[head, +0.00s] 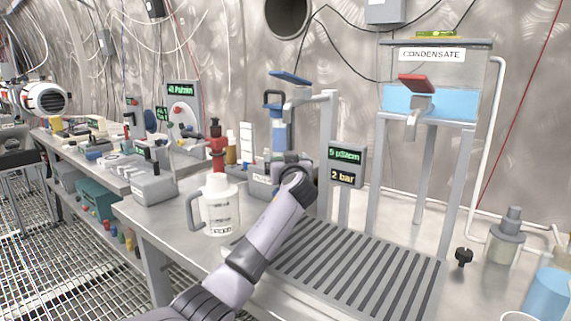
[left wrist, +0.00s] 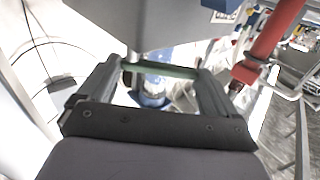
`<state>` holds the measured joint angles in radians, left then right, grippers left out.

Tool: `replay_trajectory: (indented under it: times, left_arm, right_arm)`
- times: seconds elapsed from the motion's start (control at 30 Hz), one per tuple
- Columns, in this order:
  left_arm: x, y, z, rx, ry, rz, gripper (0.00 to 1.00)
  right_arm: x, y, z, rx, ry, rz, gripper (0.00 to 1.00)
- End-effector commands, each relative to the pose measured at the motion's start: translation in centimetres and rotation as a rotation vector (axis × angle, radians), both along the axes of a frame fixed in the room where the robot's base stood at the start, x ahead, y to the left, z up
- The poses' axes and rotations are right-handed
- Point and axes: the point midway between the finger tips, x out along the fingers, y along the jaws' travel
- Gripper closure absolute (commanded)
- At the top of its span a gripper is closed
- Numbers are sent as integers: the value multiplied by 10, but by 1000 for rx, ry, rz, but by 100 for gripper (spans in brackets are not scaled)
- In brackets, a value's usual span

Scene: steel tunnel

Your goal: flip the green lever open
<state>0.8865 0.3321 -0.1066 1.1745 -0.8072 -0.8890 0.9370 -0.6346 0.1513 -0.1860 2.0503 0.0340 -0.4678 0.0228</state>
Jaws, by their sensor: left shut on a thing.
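The green lever (left wrist: 160,70) shows in the left wrist view as a narrow green bar spanning between the fingers of my left gripper (left wrist: 163,80). The gripper is shut on it, with one dark finger on each side. How far the lever is turned cannot be told. In the head view my left arm reaches up from the bottom to the bench fixture with the blue cylinder (head: 279,130). My own wrist hides the lever and the fingertips there. My right gripper is in neither view.
A white jug (head: 216,205) stands left of my forearm, and a red device (head: 217,145) stands behind it. A slatted drain tray (head: 350,265) lies to the right. A display post (head: 346,165) rises close beside my wrist. The condensate tank (head: 430,103) has a red lever (head: 417,86).

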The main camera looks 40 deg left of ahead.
Motion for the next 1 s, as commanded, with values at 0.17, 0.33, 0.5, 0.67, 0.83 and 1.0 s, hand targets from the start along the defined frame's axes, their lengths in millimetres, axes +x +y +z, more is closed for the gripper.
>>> replay_trajectory:
  times: [0.17,0.33,0.5,0.67,0.83,1.0]
  left_arm:
    - [0,-1,-1,1,4,-1,62]
    - [0,-1,-1,1,4,-1,0]
    - [0,0,-1,1,2,-1,0]
    - [-2,-3,0,1,1,-2,0]
    - [-11,-13,-1,0,0,-2,0]
    - [-25,-29,-1,0,1,-3,0]
  right_arm:
    - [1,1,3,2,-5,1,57]
    - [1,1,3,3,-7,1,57]
    - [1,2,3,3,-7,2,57]
    - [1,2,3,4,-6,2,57]
    - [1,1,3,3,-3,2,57]
    - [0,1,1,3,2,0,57]
